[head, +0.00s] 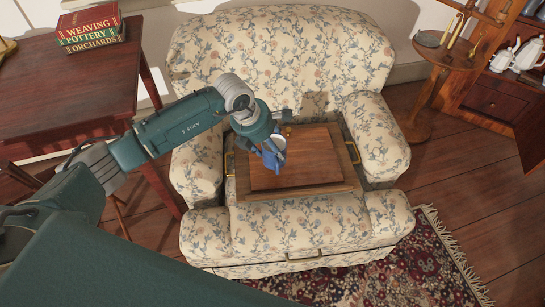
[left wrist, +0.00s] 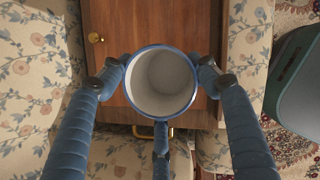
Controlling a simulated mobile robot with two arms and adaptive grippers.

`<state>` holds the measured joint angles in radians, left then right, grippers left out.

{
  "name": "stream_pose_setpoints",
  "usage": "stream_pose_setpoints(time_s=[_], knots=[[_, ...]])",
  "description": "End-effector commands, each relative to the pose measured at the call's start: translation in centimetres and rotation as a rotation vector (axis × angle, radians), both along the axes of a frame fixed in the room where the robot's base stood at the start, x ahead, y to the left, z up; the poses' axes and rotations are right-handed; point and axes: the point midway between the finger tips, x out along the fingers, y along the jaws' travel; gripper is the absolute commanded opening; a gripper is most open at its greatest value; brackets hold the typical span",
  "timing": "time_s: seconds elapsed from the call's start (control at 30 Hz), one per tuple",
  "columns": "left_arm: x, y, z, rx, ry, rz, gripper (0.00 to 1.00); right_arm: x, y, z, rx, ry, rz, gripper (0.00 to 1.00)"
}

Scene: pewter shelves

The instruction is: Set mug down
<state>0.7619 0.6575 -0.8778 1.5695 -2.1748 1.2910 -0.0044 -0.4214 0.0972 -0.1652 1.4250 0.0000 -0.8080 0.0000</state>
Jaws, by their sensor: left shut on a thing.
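A white mug with a blue rim (left wrist: 160,84) is in the middle of the left wrist view, seen from above into its empty inside. My left gripper (left wrist: 160,90) is shut on it, with its blue fingers around the rim. In the head view the mug (head: 277,144) shows partly behind the fingers of my left gripper (head: 271,153). Both are over the left part of a wooden tray (head: 320,140) lying across the armchair. I cannot tell whether the mug touches the tray. My right gripper is not in view.
The floral armchair (head: 270,60) surrounds the tray, which has brass handles and a small brass knob (head: 287,131). A red-brown table with stacked books (head: 88,27) stands at left. A small round table (head: 445,48) and a cabinet with white pots (head: 517,55) stand at right.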

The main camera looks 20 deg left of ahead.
Motion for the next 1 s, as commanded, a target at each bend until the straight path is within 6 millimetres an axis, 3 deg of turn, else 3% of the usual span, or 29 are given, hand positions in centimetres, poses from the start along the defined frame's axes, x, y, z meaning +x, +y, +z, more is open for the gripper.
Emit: stream_pose_setpoints(time_s=[0.17, 0.4, 0.83, 0.87, 0.93, 1.0], knots=[[0.0, -0.1, -1.2, -0.001, 0.000, 0.000, 0.25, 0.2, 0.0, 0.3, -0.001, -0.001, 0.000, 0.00], [0.0, -0.1, -4.5, -0.001, 0.000, 0.000, 0.25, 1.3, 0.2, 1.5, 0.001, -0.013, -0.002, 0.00], [0.1, -0.1, -4.8, -0.001, -0.002, -0.001, 0.25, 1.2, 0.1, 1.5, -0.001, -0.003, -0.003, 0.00], [0.0, 0.0, -4.9, 0.000, 0.000, -0.001, 0.65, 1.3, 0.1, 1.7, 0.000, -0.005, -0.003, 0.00], [0.0, 0.0, -4.8, 0.000, 0.000, -0.001, 0.79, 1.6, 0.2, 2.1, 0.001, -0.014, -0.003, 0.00], [0.0, 0.0, -4.8, 0.000, 0.000, -0.001, 0.81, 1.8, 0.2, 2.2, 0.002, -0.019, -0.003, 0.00]])
